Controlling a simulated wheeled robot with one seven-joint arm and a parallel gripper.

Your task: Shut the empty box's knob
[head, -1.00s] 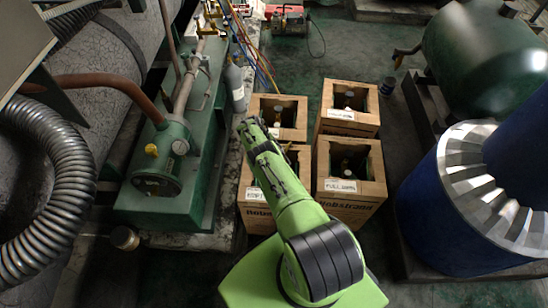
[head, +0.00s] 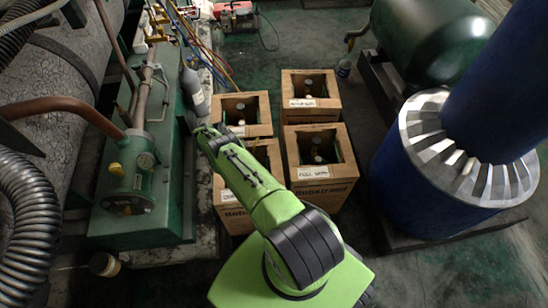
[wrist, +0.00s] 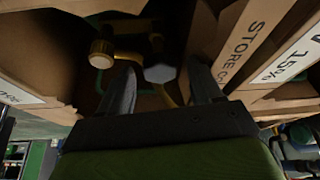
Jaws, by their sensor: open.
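Several open-topped wooden boxes stand together in the head view. The front-left box (head: 233,218) is largely covered by my arm; the start of its label in the earlier head frame looks like "EMPT". My gripper (head: 205,134) is near the left side of the left boxes. In the wrist view my gripper (wrist: 161,68) is open, its two dark fingers spread below a box opening. A grey faceted knob (wrist: 160,74) shows between the fingertips, with no contact visible. A brass knob (wrist: 101,54) is left of it. Which box these belong to I cannot tell.
The front-right box (head: 320,195) carries a label reading "FULL". A back-left box (head: 262,108) and a back-right box (head: 311,112) stand behind. Green machinery (head: 120,225) is close on the left. A blue cylinder (head: 415,190) stands on the right.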

